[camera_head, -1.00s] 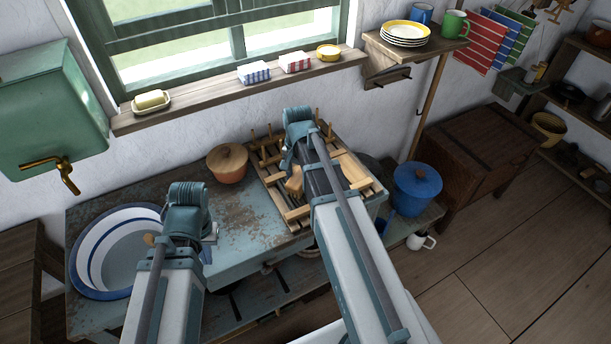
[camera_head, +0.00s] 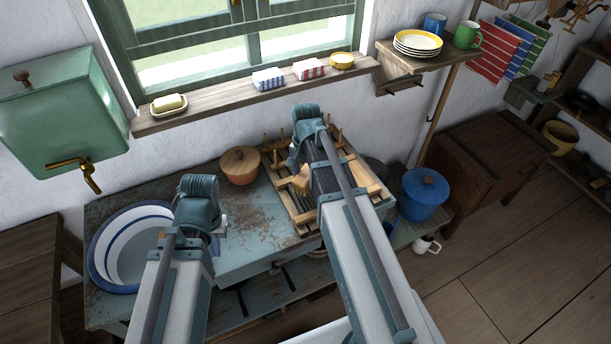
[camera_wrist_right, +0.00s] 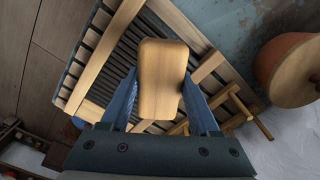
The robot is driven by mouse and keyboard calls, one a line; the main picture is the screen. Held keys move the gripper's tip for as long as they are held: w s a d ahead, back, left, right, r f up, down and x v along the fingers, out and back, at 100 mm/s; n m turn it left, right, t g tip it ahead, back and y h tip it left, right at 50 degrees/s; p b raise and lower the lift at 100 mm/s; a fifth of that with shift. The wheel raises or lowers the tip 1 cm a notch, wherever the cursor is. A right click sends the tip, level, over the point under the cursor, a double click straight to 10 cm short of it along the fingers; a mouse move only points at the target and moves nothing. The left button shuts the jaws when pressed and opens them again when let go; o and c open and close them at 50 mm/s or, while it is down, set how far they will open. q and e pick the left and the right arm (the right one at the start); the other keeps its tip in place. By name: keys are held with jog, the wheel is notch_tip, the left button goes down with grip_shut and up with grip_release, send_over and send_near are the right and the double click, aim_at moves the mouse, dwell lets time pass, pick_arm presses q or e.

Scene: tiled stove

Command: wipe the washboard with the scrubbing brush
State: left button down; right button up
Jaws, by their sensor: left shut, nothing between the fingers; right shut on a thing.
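The scrubbing brush (camera_wrist_right: 162,78) shows in the right wrist view as a rounded pale wooden block between the blue fingers of my right gripper (camera_wrist_right: 163,100). The gripper is shut on it. The washboard (camera_wrist_right: 98,62), a dark ribbed panel in a light wooden frame, lies behind the brush in that view. I cannot tell whether the bristles touch the ribs. In the head view my right arm covers much of the washboard and rack area. My left gripper (camera_head: 214,228) is shut and empty over the worktop, right of the basin; its fingers are mostly hidden by the wrist.
A white and blue enamel basin (camera_head: 118,262) stands on the left of the worktop (camera_head: 262,222). A lidded pot (camera_head: 239,166) stands behind, beside the pegged wooden rack (camera_head: 282,185). A blue lidded pot (camera_head: 424,196) is right of the rack. The worktop's middle is clear.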

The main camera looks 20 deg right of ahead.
jog(key=shift+r+p, duration=0.65)
jog(key=shift+r, duration=0.4)
notch_tip(320, 180, up, 3)
jog(key=p, duration=0.3)
